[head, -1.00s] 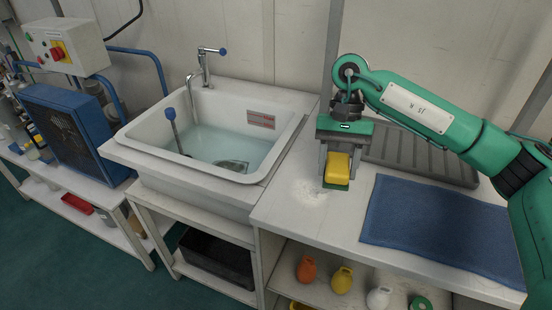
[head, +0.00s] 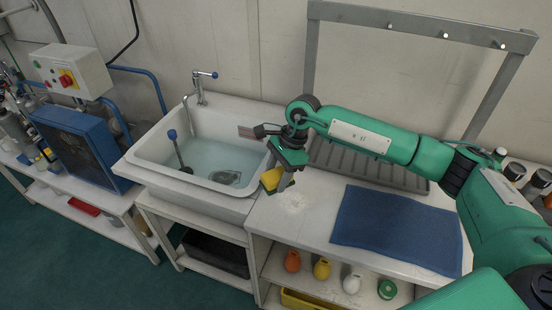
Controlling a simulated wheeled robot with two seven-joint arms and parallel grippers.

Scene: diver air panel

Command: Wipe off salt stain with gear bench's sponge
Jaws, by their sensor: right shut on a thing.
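My right gripper (head: 281,181) is shut on the yellow sponge (head: 271,179), which has a green side. It holds the sponge at the left edge of the bench (head: 262,213), close to the sink's right rim. I cannot tell whether the sponge touches anything below it. The salt stain (head: 292,202) is a pale, powdery patch on the bench top, just right of and below the sponge in the picture. My left gripper is not in view.
The sink (head: 165,178) with water is left of the gripper, with a tap (head: 203,85) behind it. A blue mat (head: 398,228) and a grey ribbed tray (head: 365,166) lie to the right. A metal frame (head: 420,25) stands behind.

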